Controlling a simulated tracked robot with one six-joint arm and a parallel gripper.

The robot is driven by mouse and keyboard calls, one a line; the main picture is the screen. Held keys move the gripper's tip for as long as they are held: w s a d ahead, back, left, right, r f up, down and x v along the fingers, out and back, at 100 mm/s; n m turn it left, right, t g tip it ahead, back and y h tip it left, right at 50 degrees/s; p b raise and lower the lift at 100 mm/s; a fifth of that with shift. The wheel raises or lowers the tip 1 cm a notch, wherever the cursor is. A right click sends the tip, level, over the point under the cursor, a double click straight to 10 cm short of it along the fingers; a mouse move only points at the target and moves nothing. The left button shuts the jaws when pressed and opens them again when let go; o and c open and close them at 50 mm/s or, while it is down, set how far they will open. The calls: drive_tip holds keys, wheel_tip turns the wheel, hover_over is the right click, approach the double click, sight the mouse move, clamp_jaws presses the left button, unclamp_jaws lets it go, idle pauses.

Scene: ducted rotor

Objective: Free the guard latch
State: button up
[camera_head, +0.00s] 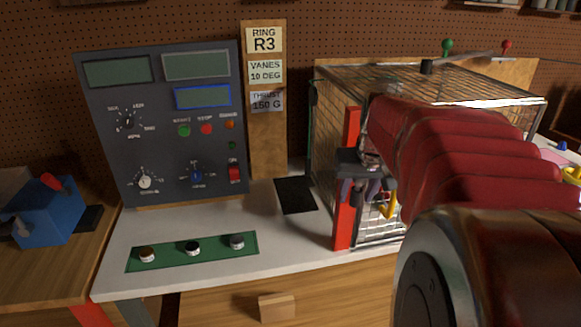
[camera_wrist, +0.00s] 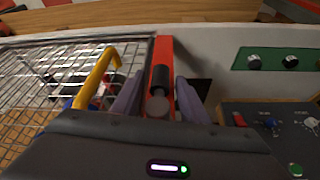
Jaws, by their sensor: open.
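The wire guard cage (camera_head: 460,85) stands at the right of the bench, with a red post (camera_head: 343,225) at its front left corner. In the wrist view a black cylindrical knob (camera_wrist: 160,80), seemingly the guard latch, sits on the red post (camera_wrist: 166,47). My gripper (camera_head: 358,194) is at the post; its purple fingers also show in the wrist view (camera_wrist: 160,88). The fingers are open, one on each side of the knob and post, with visible gaps. A yellow handle (camera_wrist: 95,78) is on the cage beside the left finger. My arm hides much of the cage front in the head view.
A control panel (camera_head: 165,120) stands left of the cage, with a sign board (camera_head: 268,150) beside it. A green strip (camera_head: 175,254) with three knobs lies on the white bench (camera_head: 290,240). A blue box (camera_head: 48,212) stands far left. The bench front between strip and post is clear.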

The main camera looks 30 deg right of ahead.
drive_tip(key=shift+c, duration=0.6)
clamp_jaws()
